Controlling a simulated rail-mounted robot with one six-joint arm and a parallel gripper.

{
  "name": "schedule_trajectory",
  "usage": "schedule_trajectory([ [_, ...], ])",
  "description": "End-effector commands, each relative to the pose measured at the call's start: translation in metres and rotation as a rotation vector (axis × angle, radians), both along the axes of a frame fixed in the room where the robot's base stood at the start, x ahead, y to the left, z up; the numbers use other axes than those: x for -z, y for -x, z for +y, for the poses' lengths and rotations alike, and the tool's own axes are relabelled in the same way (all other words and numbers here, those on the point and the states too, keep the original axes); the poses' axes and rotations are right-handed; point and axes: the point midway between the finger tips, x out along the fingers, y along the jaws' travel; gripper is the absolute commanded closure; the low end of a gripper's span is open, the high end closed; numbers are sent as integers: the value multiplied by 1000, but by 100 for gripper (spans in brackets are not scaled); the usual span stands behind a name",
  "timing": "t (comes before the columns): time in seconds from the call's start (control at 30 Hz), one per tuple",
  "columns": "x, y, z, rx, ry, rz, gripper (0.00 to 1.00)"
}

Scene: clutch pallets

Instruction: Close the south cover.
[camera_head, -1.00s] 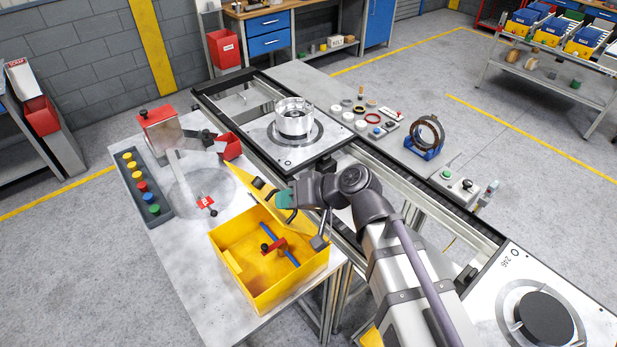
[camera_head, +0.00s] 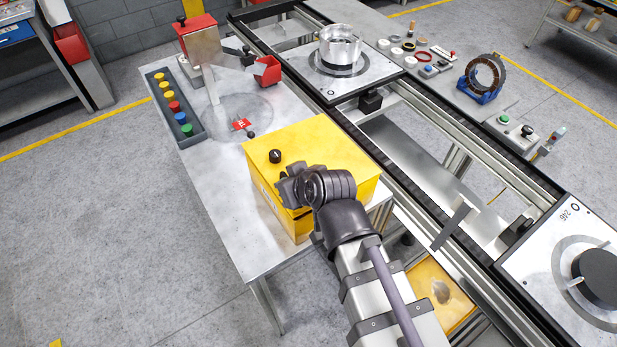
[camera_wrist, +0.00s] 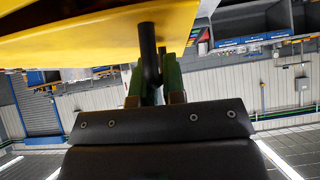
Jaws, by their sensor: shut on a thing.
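The yellow cover (camera_head: 315,142) lies over the top of the yellow box (camera_head: 272,200) at the near end of the grey table and looks about level. Whether a small gap is left under its edge, I cannot tell. A black knob (camera_head: 275,156) stands on its top. My gripper (camera_head: 292,188) is at the cover's near side, its fingers hidden by my wrist there. In the wrist view, the green fingers of my gripper (camera_wrist: 153,80) are shut on a black handle (camera_wrist: 148,40) that joins the yellow cover (camera_wrist: 75,38). The box's inside is hidden.
On the table (camera_head: 222,215) are a tray of coloured knobs (camera_head: 174,108), a red tag (camera_head: 242,124) and a small red bin (camera_head: 267,70). The conveyor rail (camera_head: 440,165) runs close along the box's right side, with a pallet (camera_head: 345,75) on it.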

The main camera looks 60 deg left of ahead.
Motion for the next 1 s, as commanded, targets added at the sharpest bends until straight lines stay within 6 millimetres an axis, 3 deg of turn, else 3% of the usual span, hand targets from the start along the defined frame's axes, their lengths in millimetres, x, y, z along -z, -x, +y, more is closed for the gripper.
schedule_trajectory([
  [0.03,11,1,0,1,-1,3,100],
  [0.2,21,2,0,3,-1,4,100],
  [0.77,26,3,-1,2,5,6,100],
  [0.8,26,3,-1,2,5,6,85],
  [0.87,26,3,-1,2,4,6,80],
  [1.0,25,3,-1,2,2,5,79],
])
